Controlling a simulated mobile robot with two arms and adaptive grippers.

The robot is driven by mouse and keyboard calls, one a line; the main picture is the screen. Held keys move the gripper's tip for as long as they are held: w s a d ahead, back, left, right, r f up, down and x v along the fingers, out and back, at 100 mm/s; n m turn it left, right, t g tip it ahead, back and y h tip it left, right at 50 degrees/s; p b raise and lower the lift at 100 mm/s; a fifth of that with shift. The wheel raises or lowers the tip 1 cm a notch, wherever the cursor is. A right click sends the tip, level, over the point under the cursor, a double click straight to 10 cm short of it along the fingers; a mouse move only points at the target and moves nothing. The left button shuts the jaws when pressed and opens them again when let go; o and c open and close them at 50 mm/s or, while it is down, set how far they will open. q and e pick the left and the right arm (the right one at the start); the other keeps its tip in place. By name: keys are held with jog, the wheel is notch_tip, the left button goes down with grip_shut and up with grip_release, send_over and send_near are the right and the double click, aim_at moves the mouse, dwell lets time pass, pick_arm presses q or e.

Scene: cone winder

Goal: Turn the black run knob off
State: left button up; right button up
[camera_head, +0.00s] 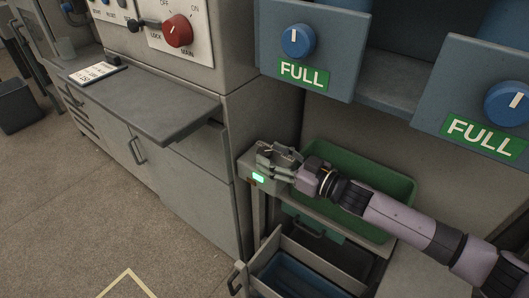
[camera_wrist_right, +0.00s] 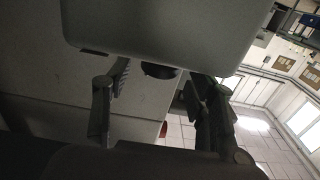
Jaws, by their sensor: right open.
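My right gripper (camera_head: 270,157) is at the top of a small grey box (camera_head: 257,182) with a lit green lamp, on a post by the cabinet corner. In the right wrist view the gripper (camera_wrist_right: 157,88) is open, its two fingers apart. A dark round piece (camera_wrist_right: 158,70), which looks like the black run knob, shows between the fingers, partly hidden by a pale housing. Contact with it cannot be told. In the head view the gripper hides this spot, so the knob's setting cannot be read. My left gripper is not in view.
A red main knob (camera_head: 178,30) and a black handle (camera_head: 137,25) are on the cabinet at upper left. A grey shelf (camera_head: 150,105) juts out below. Blue knobs (camera_head: 298,40) sit above FULL labels. A green bin (camera_head: 390,187) lies behind my right arm; an open drawer (camera_head: 310,262) is below.

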aim_at(271, 155)
jog(key=shift+x, duration=1.55)
jog(key=c, duration=1.1)
